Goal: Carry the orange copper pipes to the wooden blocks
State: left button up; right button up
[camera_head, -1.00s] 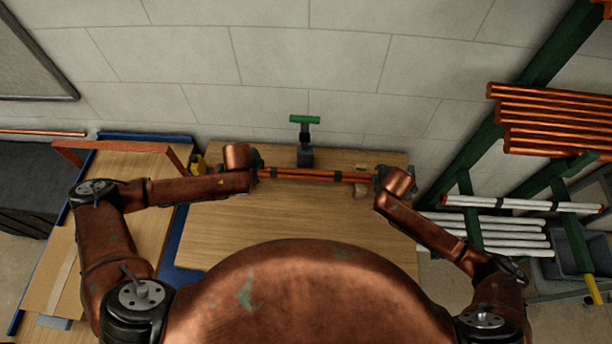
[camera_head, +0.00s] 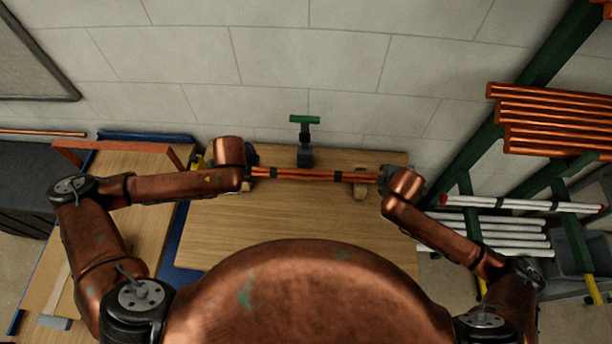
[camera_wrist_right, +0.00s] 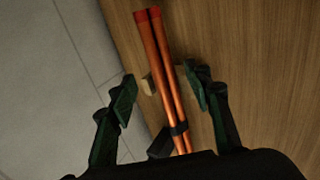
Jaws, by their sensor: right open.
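Two orange copper pipes (camera_head: 310,175) with dark bands lie side by side above the wooden bench, along its back part. They also show in the right wrist view (camera_wrist_right: 165,70).
A green-topped clamp or tool (camera_head: 305,140) stands behind the pipes near the wall. A rack (camera_head: 545,70) with copper and white pipes stands at the right. A second bench with an orange frame (camera_head: 120,146) is at the left. The front of the bench (camera_head: 300,215) is clear.

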jog(key=v, duration=0.4)
jog(key=shift+w, duration=0.1)
dwell(0.4)
